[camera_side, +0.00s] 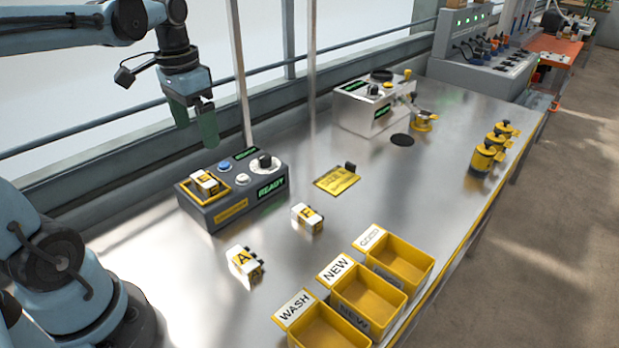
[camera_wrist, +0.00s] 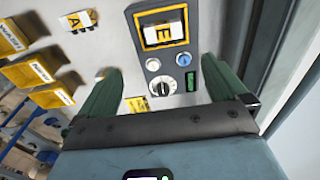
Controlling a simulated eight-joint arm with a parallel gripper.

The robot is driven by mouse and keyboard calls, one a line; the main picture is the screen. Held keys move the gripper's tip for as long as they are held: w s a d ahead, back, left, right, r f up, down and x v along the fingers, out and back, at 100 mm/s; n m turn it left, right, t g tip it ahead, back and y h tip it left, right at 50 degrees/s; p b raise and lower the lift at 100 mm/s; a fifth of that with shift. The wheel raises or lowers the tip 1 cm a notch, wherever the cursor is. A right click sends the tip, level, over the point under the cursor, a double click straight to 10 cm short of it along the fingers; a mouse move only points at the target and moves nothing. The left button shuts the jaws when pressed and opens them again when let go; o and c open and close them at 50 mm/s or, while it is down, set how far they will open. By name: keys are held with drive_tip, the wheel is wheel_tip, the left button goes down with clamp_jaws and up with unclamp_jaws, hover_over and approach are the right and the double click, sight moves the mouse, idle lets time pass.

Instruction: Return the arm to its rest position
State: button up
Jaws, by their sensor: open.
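My gripper (camera_side: 196,122) hangs above the back edge of the table, behind the grey control box, with its green fingers pointing down. In the wrist view my gripper (camera_wrist: 160,90) has its two green fingers wide apart with nothing between them. The grey control box (camera_side: 234,206) stands on the steel table below, and it also shows in the wrist view (camera_wrist: 178,60). A block marked E (camera_side: 206,184) sits in the box's yellow-framed recess. My gripper is apart from the box and the block.
A block marked A (camera_side: 243,262) and another yellow-white block (camera_side: 307,218) lie on the table. Yellow bins (camera_side: 368,297) line the front edge. A yellow plate (camera_side: 337,181), a white machine (camera_side: 370,108) and several yellow canisters (camera_side: 484,157) stand further off. A window rail runs behind my gripper.

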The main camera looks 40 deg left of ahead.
drive_tip(key=d+f+t, duration=0.4)
drive_tip(key=d+t, duration=0.2)
drive_tip(key=d, duration=0.6)
drive_tip(key=shift+f+t, duration=0.3)
drive_tip(key=shift+f, duration=0.1)
